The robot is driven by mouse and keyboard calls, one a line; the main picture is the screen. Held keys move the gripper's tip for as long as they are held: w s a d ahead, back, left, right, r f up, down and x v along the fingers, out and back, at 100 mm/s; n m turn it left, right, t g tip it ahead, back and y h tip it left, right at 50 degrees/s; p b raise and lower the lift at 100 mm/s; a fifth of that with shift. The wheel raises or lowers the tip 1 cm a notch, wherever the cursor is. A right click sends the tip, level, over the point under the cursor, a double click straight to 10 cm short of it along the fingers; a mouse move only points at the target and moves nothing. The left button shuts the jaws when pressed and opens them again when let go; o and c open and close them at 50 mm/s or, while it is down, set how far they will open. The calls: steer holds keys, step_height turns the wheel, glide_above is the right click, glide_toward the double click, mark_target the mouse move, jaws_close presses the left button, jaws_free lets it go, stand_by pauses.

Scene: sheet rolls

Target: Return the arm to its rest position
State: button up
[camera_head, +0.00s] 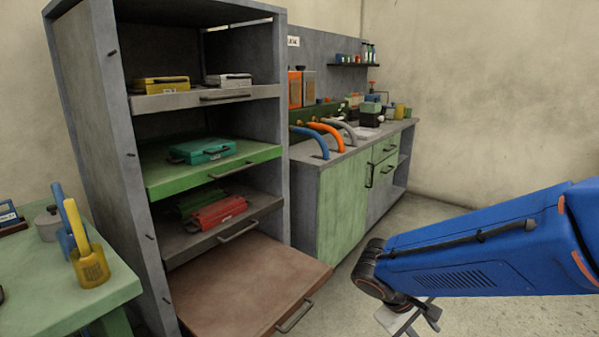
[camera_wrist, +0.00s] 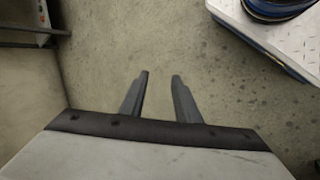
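My blue arm reaches in from the right of the head view, with my gripper (camera_head: 422,318) low at its end, in front of the bench and right of the cabinet. In the wrist view my gripper (camera_wrist: 160,78) shows two dark fingers spread apart with bare floor between them. It is open and holds nothing. Nothing touches the fingers.
A grey cabinet (camera_head: 112,150) has sliding shelves with cases; the brown bottom shelf (camera_head: 245,285) is pulled out. A green bench (camera_head: 342,210) with hoses stands behind. A green table (camera_head: 100,285) with a yellow cup (camera_head: 91,268) is at left.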

steer(key=s+r+m+t+y, duration=0.3)
steer(key=s+r+m+y, duration=0.2)
steer(key=s+r, duration=0.3)
steer(key=shift+s+d+r+t+y, duration=0.35)
steer(key=shift+s+y, duration=0.45)
steer(key=shift+s, duration=0.5)
steer(key=shift+a, duration=0.1)
stand_by(0.5)
